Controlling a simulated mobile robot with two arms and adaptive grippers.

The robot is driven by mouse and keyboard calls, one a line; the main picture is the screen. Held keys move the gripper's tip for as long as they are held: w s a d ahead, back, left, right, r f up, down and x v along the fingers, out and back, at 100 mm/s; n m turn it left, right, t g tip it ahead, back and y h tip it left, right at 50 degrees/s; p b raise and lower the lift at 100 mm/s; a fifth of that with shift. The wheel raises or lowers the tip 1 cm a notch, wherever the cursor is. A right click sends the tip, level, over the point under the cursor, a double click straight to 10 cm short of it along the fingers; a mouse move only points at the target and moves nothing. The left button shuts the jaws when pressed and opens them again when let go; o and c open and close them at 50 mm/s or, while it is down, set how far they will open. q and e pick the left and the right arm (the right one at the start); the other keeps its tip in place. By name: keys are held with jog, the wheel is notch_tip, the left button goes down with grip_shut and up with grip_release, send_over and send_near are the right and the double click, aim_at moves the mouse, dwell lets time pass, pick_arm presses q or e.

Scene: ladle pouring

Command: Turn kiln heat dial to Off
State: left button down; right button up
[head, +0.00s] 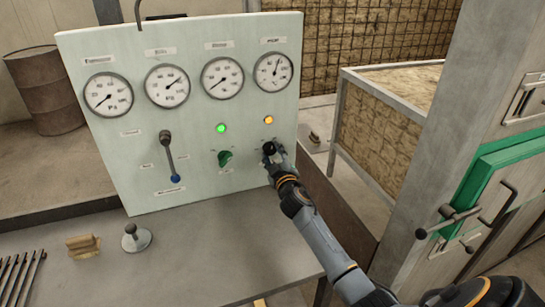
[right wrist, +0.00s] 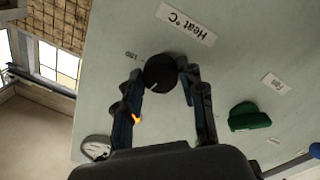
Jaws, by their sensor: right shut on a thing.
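The black round heat dial (head: 269,147) sits at the lower right of the pale control panel (head: 120,170), under a lit amber lamp (head: 268,120). In the right wrist view the dial (right wrist: 160,72) shows a short light pointer line near its lower edge, and a "Heat °C" label (right wrist: 186,24) appears upside down beside it. My right gripper (head: 273,157) is at the dial, and its two fingers (right wrist: 162,78) are shut on the dial from both sides. The small marks around the dial are partly hidden or too small to read. My left gripper is not in view.
A green knob (head: 225,158) is left of the dial, under a green lamp (head: 221,128). A lever with a blue tip (head: 172,160) is farther left. Several gauges (head: 222,78) line the panel top. A round-knobbed stamp (head: 136,238) and a wooden block (head: 84,246) are on the table (head: 200,255).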

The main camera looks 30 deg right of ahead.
jog(key=n+b, duration=0.1)
jog(key=n, duration=0.3)
jog(key=shift+f+n, duration=0.15)
jog(key=shift+n, duration=0.25)
jog(key=n, duration=0.5)
jog(key=shift+n+t+y+b, duration=0.35)
jog(key=shift+n+t+y, duration=0.05)
jog(key=n, duration=0.5)
jog(key=shift+d+r+n+y, duration=0.1)
jog(key=shift+r+n+y, duration=0.1)
jog(key=shift+n+y, duration=0.15)
jog(key=n+p, duration=0.1)
jog(key=n, duration=0.4)
jog(key=shift+y, duration=0.25)
jog(key=shift+n, duration=0.25)
jog(key=o, duration=1.1)
jog(key=shift+c, duration=0.2)
jog(key=shift+o, duration=0.5)
jog(key=shift+r, duration=0.1)
jog(key=shift+s, duration=0.1)
